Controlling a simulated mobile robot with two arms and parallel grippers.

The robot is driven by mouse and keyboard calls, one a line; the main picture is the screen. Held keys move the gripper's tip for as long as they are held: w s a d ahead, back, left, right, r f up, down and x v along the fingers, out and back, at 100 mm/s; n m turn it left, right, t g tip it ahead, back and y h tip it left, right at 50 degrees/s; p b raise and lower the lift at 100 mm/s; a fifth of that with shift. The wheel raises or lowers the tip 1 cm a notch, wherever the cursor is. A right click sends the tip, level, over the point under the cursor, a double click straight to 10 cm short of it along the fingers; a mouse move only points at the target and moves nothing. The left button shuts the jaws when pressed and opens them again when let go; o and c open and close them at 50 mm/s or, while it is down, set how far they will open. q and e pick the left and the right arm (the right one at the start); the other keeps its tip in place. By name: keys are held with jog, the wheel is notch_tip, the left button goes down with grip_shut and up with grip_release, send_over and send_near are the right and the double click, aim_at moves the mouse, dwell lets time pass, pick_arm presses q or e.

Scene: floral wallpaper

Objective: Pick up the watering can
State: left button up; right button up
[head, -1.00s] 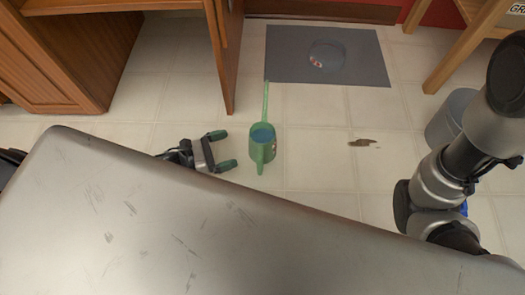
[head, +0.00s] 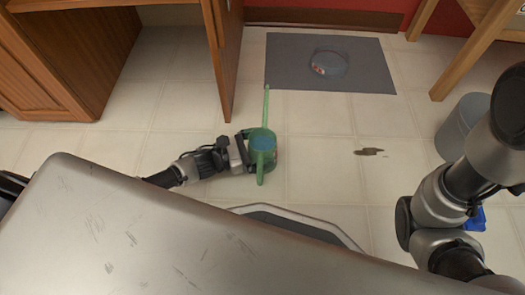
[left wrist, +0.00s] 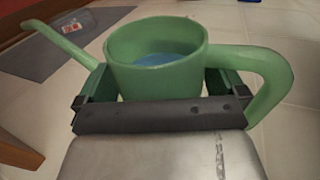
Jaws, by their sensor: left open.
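The green watering can (head: 262,146) stands upright on the tiled floor, with blue showing inside it. Its spout points to the back and its handle to the front. My left gripper (head: 252,148) is open, with its fingers around the can's body from the left. In the left wrist view the can (left wrist: 155,75) fills the space between the green finger pads (left wrist: 155,92), spout at left and handle at right. The pads' contact with the can is not clear. My right arm is at the right of the head view; its gripper is not visible.
A grey mat (head: 350,77) with a clear round dish (head: 328,64) lies behind the can. A wooden cabinet (head: 75,65) with an open door (head: 222,55) stands at left. A dark flat object (head: 369,151) and a grey bin (head: 463,125) are at right.

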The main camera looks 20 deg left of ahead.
pick_arm(q)
jog(key=shift+r, duration=0.1)
jog(key=c, duration=1)
